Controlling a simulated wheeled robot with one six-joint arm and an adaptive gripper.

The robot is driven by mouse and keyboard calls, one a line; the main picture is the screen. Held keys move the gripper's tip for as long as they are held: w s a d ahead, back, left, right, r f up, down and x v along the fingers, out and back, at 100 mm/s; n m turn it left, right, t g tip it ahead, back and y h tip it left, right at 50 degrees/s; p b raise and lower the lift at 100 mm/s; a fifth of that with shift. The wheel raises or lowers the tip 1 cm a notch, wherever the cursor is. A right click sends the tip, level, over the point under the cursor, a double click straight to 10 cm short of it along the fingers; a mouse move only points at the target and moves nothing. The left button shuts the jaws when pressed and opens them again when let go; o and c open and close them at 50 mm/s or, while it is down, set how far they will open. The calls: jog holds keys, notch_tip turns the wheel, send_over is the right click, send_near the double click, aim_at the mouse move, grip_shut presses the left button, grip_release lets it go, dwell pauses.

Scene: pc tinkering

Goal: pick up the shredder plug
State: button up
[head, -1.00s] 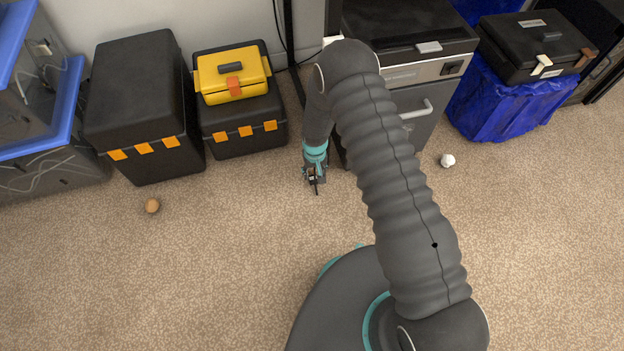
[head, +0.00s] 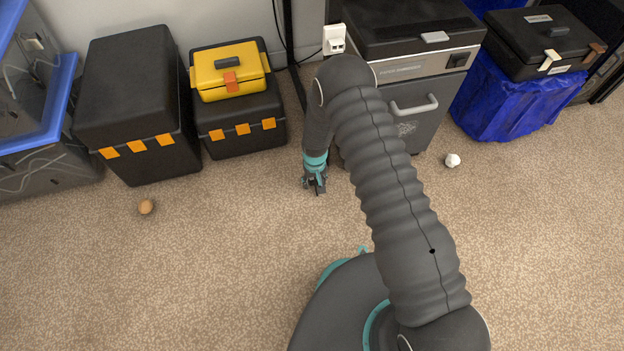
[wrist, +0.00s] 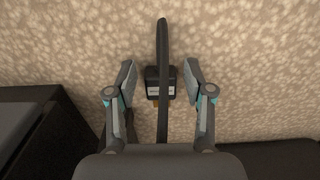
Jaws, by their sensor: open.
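The shredder plug (wrist: 153,84) is a small black block with a pale label and brass-coloured prongs, in the middle of the wrist view. A thick dark cord (wrist: 163,45) runs lengthwise across it. My gripper (wrist: 159,75) is open, one finger on each side of the plug, with a gap showing on both sides. I cannot tell the height between fingers and plug. In the head view my gripper (head: 316,187) is low over the carpet, left of the grey shredder (head: 414,118); the plug is too small to make out there.
A white wall socket (head: 334,40) is behind my arm. A brown ball (head: 146,207) and a white crumpled lump (head: 452,160) lie on open carpet.

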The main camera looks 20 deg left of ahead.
aim_at(315, 182)
grip_shut()
jog(key=shift+r, duration=0.8)
jog(key=shift+r+p, duration=1.65)
jog(key=shift+r, duration=1.6)
